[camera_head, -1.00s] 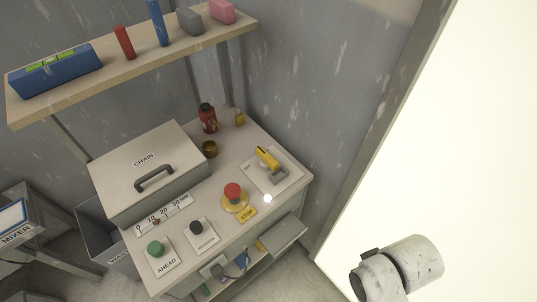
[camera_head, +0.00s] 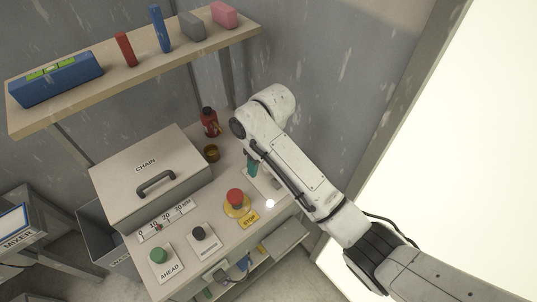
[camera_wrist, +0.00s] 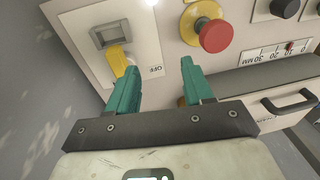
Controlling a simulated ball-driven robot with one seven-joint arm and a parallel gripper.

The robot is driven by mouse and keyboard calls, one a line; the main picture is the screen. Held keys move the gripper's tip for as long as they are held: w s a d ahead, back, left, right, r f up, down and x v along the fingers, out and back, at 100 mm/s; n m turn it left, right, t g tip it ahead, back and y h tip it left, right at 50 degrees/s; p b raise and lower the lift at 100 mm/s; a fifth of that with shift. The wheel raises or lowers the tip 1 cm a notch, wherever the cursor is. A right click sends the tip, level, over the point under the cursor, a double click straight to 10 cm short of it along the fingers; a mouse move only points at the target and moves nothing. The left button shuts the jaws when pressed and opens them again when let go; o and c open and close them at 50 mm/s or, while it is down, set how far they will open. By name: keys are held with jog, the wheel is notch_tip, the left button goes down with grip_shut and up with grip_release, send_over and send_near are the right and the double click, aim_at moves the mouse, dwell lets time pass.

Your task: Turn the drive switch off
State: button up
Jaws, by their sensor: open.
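The drive switch has a yellow lever (camera_wrist: 117,61) on a grey bracket (camera_wrist: 111,34), mounted on a pale plate (camera_wrist: 146,48) marked OFF. In the wrist view the lever lies at upper left, pointing down the picture toward my left finger. My gripper (camera_wrist: 160,72) is open, with its two teal fingers apart and nothing seen between them. The left finger is close to the lever's end and partly in front of it; I cannot tell whether they touch. In the head view my gripper (camera_head: 252,169) is over the plate, and my arm hides the lever.
A red STOP button (camera_head: 235,196) on a yellow base stands close by. It also shows in the wrist view (camera_wrist: 214,36). The chain box (camera_head: 150,165), a brass cup (camera_head: 211,153) and a red bottle (camera_head: 209,122) stand on the bench. A shelf (camera_head: 140,65) hangs above.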

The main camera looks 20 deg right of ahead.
jog(key=w+d+r+h, duration=0.2)
jog(key=w+d+r, duration=0.2)
jog(key=w+d, duration=0.15)
jog(key=f, duration=0.7)
jog(key=a+f+p, duration=0.1)
jog(key=f, duration=0.2)
jog(key=shift+f, duration=0.35)
grip_shut()
